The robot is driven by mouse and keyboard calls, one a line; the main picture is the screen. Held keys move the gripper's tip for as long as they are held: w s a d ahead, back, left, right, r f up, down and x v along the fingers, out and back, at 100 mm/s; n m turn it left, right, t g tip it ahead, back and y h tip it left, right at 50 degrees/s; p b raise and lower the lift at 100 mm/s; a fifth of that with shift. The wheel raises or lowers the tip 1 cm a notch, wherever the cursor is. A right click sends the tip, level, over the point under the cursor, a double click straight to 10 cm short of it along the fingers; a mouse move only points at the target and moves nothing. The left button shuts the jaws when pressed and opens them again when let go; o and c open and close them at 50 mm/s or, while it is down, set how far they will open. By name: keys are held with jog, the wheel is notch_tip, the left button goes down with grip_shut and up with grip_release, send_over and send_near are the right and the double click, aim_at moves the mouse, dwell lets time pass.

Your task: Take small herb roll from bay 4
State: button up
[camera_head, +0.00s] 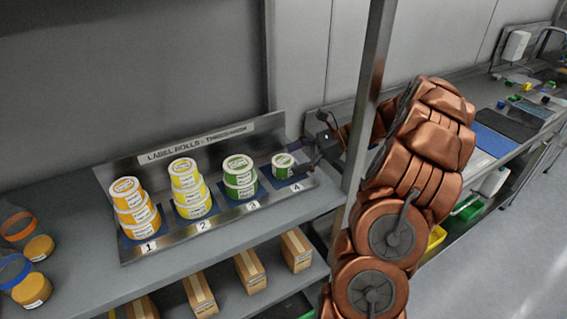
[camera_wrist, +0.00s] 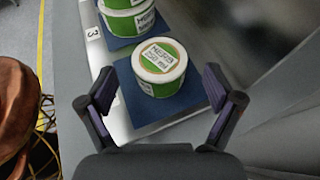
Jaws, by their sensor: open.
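The small herb roll (camera_head: 283,166) is a short green and white roll that stands alone on the blue pad of bay 4, at the right end of the label-roll rack (camera_head: 222,222). In the wrist view the herb roll (camera_wrist: 160,66) stands upright on its blue pad (camera_wrist: 150,108), its top label reading HERB. My gripper (camera_wrist: 160,95) is open, its two dark fingers apart to the left and right of the roll, and nothing is held.
Bay 3 holds stacked larger green rolls (camera_head: 240,178), close to the left. Yellow rolls (camera_head: 188,188) fill bay 2 and orange rolls (camera_head: 134,208) bay 1. A metal post (camera_head: 370,95) stands before my arm. Cardboard boxes (camera_head: 250,270) lie on the lower shelf.

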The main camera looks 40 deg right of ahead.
jog(key=shift+x, duration=1.1)
jog(key=shift+c, duration=0.2)
jog(key=c, duration=1.3)
